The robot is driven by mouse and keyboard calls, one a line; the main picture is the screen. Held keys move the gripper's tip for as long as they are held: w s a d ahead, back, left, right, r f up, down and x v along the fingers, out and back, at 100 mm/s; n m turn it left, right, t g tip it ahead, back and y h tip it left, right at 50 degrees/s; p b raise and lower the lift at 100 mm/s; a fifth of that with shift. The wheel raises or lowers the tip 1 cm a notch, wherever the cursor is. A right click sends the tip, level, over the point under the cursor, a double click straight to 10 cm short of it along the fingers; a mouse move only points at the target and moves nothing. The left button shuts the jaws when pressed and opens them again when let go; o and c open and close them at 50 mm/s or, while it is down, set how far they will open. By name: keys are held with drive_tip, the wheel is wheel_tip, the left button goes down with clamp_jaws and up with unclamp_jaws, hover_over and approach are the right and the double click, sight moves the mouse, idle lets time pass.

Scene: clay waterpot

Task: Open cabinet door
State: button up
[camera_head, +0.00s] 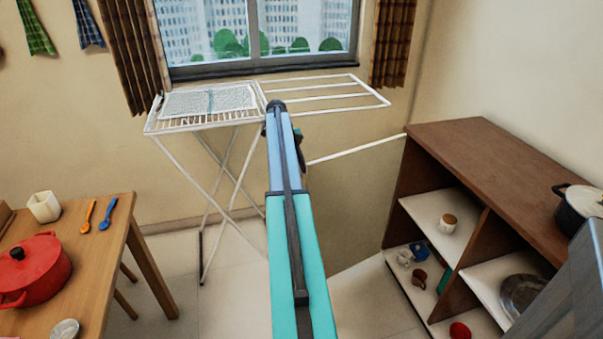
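The brown wooden cabinet (490,165) stands at the right, its front facing left. Its shelves are exposed. A beige panel with a thin white top edge, which looks like the cabinet door (355,205), stands swung out to the left from the cabinet's far front corner. Its colour is close to the wall's. My teal and blue arm reaches forward up the middle of the view and covers the panel's left end. My gripper does not show; the arm hides whatever lies beyond its dark far joint. Contact with the door cannot be told.
A white drying rack (190,125) with a cloth stands below the window. A wooden table (110,235) at the left bears a red pot (35,268). Floor shows left of my arm.

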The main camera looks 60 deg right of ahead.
drive_tip(key=shift+c, duration=0.3)
drive_tip(key=c, duration=0.4)
drive_tip(key=shift+w+a+f, duration=0.1)
drive_tip(key=shift+a+f, duration=0.15)
clamp_jaws()
drive_tip(key=w+a+f+n, duration=0.1)
drive_tip(key=a+f+n, duration=0.5)
drive_tip(key=a+f, duration=0.5)
drive_tip(key=w+a+f+n, duration=0.1)
drive_tip(key=a+f+n, duration=0.55)
drive_tip(key=a, duration=0.75)
drive_tip(key=a+f+n, duration=0.4)
drive_tip(key=a+f, duration=0.7)
drive_tip(key=a, duration=0.2)
drive_tip(key=s+a+f+n, duration=0.4)
drive_tip(key=a, duration=0.4)
drive_tip(key=s+a+f+n, duration=0.4)
drive_tip(key=s+a, duration=0.1)
drive_tip(key=a, duration=0.3)
drive_tip(key=s+a+f+n, duration=0.4)
drive_tip(key=s+a+n, duration=0.6)
drive_tip(key=s+a, duration=0.3)
drive_tip(key=s, duration=0.3)
drive_tip(key=shift+a+g+y, duration=0.25)
drive_tip(key=shift+g+y, duration=0.05)
drive_tip(key=shift+g, duration=0.1)
drive_tip(key=shift+d, duration=0.1)
